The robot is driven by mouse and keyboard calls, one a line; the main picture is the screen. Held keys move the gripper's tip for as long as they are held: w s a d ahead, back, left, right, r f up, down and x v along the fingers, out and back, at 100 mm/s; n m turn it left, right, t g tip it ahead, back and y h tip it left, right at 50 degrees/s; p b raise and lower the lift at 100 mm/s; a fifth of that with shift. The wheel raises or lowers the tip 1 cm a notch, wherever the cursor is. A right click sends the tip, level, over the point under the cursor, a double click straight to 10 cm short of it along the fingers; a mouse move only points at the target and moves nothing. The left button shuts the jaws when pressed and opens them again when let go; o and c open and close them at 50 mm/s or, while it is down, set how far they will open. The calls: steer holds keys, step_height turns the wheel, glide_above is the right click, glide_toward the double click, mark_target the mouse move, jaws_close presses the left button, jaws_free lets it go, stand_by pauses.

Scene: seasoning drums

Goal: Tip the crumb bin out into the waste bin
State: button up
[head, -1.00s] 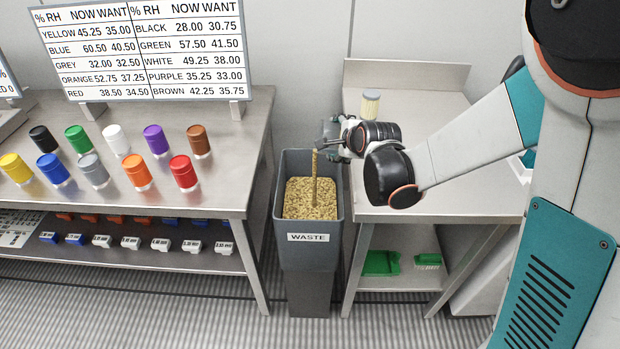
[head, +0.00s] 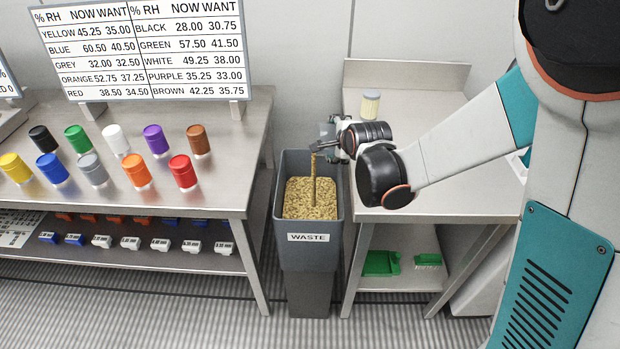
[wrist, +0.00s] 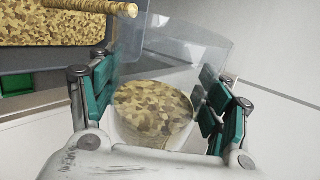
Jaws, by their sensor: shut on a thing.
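The grey waste bin (head: 310,257), labelled WASTE, stands between the two benches and is nearly full of tan crumbs (head: 326,200). My gripper (head: 325,138) is above its back right rim. In the wrist view, my gripper (wrist: 158,112) is shut on the clear crumb bin (wrist: 190,50), with a green-padded finger on either side. The crumb bin is tilted and holds crumbs (wrist: 155,108). A stream of crumbs (head: 313,178) falls from it into the waste bin. In the head view the crumb bin is mostly hidden by my gripper.
A pale-yellow ribbed cylinder (head: 371,103) stands on the right bench (head: 440,120). Coloured drums (head: 93,168) stand on the left bench (head: 235,185), below a board of readings (head: 145,50). A green dustpan (head: 381,263) and brush (head: 428,261) lie on the right lower shelf.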

steer(key=shift+s+a+f+n+h+b, duration=0.1)
steer(key=shift+a+f+n+h+b, duration=0.5)
steer(key=shift+h, duration=0.3)
steer(key=shift+a+f+n+h+b, duration=0.45)
steer(key=shift+n+h+b, duration=0.25)
steer(key=shift+h, duration=0.2)
stand_by(2.9)
steer(key=shift+d+r+m+y+p, duration=0.6)
steer(key=shift+d+r+y+p, duration=0.1)
steer(key=shift+y+p, duration=0.15)
steer(key=shift+d+r+y, duration=0.1)
steer(key=shift+r+y, duration=0.05)
steer(key=shift+y, duration=0.1)
steer(key=shift+m, duration=0.3)
